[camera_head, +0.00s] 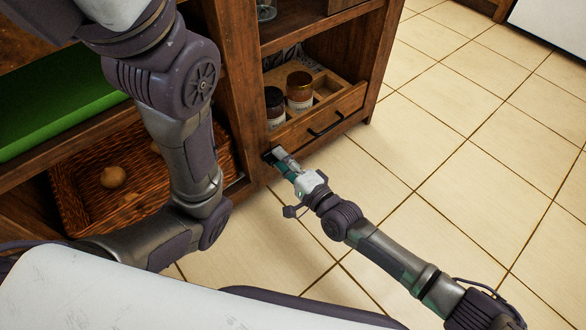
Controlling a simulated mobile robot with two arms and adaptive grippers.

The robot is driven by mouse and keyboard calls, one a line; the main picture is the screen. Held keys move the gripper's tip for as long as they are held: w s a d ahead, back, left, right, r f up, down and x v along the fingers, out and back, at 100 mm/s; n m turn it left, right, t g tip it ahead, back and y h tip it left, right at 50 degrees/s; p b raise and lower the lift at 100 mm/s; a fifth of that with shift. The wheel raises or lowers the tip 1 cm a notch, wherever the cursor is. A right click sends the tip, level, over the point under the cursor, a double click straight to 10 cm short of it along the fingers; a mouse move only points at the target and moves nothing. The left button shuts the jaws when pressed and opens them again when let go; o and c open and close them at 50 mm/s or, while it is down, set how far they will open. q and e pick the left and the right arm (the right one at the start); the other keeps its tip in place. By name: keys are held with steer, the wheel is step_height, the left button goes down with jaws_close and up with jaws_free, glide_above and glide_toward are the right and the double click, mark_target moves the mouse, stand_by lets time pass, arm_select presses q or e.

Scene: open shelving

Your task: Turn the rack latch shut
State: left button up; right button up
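My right gripper (277,158) reaches in from the lower right to the lower front of the wooden rack (237,90). Its fingertips are at a small dark part on the post, left of the drawer (322,127). This dark part may be the rack latch, but the gripper covers much of it. I cannot tell whether the latch is turned, or whether the fingers are closed on it or only touching it. My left arm crosses the left side of the view; its gripper is not visible.
The drawer has a dark handle (326,126) and holds two jars (299,88). A wicker basket (75,200) with round brown items (113,177) is behind my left arm. A green item (60,115) lies above it. Tiled floor (470,130) at right is clear.

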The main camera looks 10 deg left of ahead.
steer(key=v, duration=1.1)
steer(key=shift+d, duration=0.2)
steer(key=shift+s, duration=0.15)
